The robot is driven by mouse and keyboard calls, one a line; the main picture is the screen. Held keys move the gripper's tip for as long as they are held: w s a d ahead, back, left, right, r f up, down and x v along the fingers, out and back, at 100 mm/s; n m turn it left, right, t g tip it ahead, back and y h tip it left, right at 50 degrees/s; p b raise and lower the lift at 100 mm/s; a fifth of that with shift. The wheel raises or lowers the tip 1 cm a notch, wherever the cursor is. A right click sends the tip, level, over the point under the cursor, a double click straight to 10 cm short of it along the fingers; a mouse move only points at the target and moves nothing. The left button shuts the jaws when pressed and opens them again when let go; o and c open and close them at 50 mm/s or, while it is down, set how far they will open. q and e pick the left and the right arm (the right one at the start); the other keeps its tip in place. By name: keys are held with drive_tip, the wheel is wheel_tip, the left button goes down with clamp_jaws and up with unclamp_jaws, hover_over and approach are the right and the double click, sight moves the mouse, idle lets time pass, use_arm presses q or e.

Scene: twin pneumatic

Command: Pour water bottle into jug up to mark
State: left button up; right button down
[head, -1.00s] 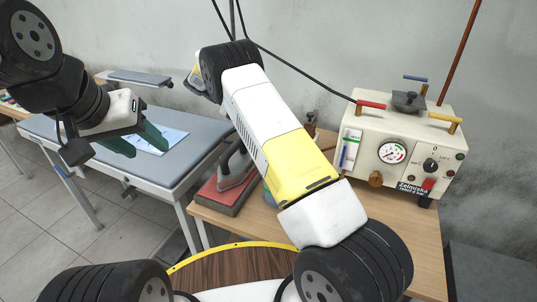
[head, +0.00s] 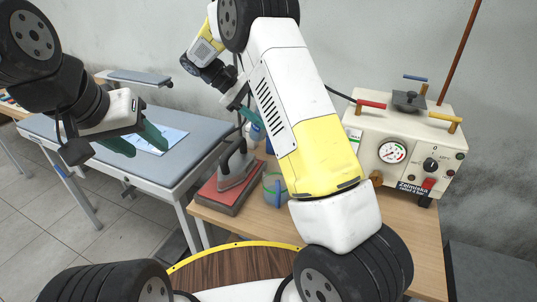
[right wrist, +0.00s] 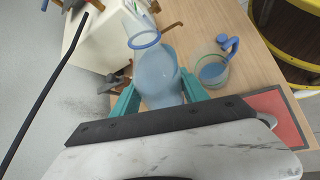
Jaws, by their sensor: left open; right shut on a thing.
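The water bottle (right wrist: 158,76) is clear and bluish with a blue ring at its mouth. My right gripper (right wrist: 160,98) is shut on it; a green finger shows on each side. In the head view the bottle (head: 256,130) is partly hidden by my right arm, and its tilt is hard to tell. The jug (head: 270,185) is clear with a blue handle, standing on the wooden table. My left gripper (head: 137,141) is open and empty over the grey bench.
An iron (head: 237,166) stands on a red pad (head: 222,196) left of the jug. A cream machine (head: 404,150) with a gauge and coloured handles stands at the table's right. A grey padded bench (head: 85,142) is at the left.

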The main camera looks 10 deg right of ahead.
sight(262, 134)
drive_tip(key=shift+s+d+f+m+t+y, duration=0.1)
drive_tip(key=shift+s+f+m+t+y, duration=0.2)
drive_tip(key=shift+t, duration=0.2)
drive_tip(key=shift+f, duration=0.35)
drive_tip(key=shift+w+f+t, duration=0.2)
drive_tip(key=shift+f+t, duration=0.3)
drive_tip(key=shift+f, duration=0.1)
drive_tip(key=shift+w+f+m+t+y+p, duration=0.2)
drive_tip(key=shift+f+m+t+p, duration=0.15)
drive_tip(key=shift+f, duration=0.35)
drive_tip(key=shift+w+f+m+t+y+p, duration=0.15)
drive_tip(key=shift+f+m+t, duration=0.1)
drive_tip(key=shift+f+t, duration=0.35)
drive_tip(key=shift+w+a+f+m+t+y+p, duration=0.15)
drive_tip(key=shift+f+m+t+p, duration=0.2)
drive_tip(key=shift+f, duration=0.3)
drive_tip(key=shift+w+f+m+t+p, duration=0.15)
drive_tip(key=shift+f+t+p, duration=0.15)
drive_tip(key=shift+f+t, duration=0.25)
drive_tip(key=shift+w+a+f+m+t+y+p, duration=0.1)
drive_tip(key=shift+w+f+m+t+p, duration=0.2)
drive_tip(key=shift+f, duration=0.4)
idle(0.5)
drive_tip(key=shift+s+d+f+m+t+p, duration=0.15)
drive_tip(key=shift+s+m+t+p, duration=0.15)
drive_tip(key=shift+s+t+p, duration=0.6)
idle(1.9)
